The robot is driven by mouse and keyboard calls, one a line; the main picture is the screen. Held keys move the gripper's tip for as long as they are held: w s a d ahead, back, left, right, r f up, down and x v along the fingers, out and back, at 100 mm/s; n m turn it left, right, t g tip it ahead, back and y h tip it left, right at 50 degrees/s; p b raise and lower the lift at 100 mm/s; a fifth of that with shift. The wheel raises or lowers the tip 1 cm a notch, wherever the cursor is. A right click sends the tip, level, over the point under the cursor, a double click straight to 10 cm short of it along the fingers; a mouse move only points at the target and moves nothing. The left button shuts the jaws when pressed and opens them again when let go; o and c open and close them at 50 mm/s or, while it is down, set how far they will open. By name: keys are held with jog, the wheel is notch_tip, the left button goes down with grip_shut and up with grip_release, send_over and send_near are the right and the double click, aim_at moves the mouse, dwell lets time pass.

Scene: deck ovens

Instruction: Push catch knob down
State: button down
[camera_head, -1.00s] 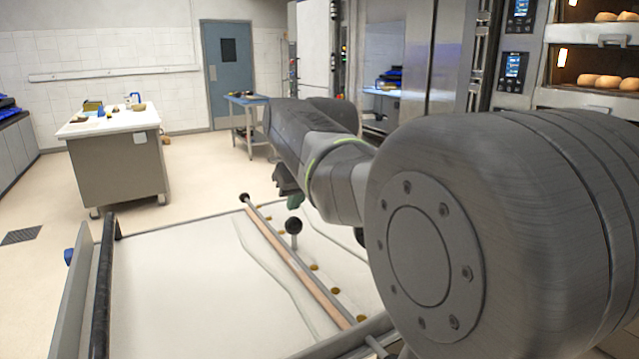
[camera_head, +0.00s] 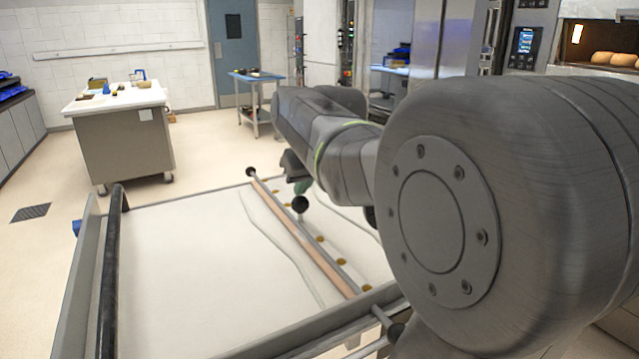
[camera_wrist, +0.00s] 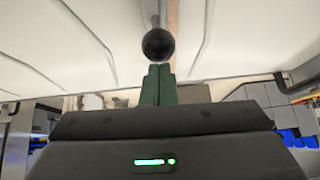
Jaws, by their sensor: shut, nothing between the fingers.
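The catch knob, a black ball (camera_head: 300,204), stands over the pale loader bed (camera_head: 180,270), beside a long wood-coloured strip (camera_head: 312,248). In the wrist view the ball (camera_wrist: 158,44) sits just beyond my fingertips. My gripper (camera_head: 303,187) has green fingers, seen partly behind my arm, just above the knob. In the wrist view the gripper's fingers (camera_wrist: 158,70) are together with nothing between them. I cannot tell whether the tips touch the ball. Most of the knob's stem is hidden or unclear.
A dark rail (camera_head: 112,265) runs along the bed's left side, and a metal bar (camera_head: 310,325) crosses its near edge. A white-topped table (camera_head: 115,100) and a blue table (camera_head: 255,78) stand farther back. Ovens (camera_head: 600,35) stand at right. Open floor lies at left.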

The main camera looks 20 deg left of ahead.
jog(key=shift+s+f, duration=0.1)
jog(key=shift+f, duration=0.3)
jog(key=r+p, duration=0.4)
jog(key=r, duration=0.1)
jog(key=shift+w+a, duration=0.2)
jog(key=shift+w, duration=0.2)
jog(key=v, duration=0.9)
jog(key=shift+d+r, duration=0.15)
jog(key=shift+r, duration=0.15)
jog(key=shift+s, duration=0.1)
jog(key=x, duration=0.4)
jog(key=b+x, duration=0.1)
jog(key=x, duration=0.3)
jog(key=s+d+f+b+x, duration=0.1)
jog(key=x, duration=0.3)
jog(key=shift+r, duration=0.1)
jog(key=shift+s+d+f+b, duration=0.15)
jog(key=shift+f+b, duration=0.65)
jog(key=shift+d, duration=0.15)
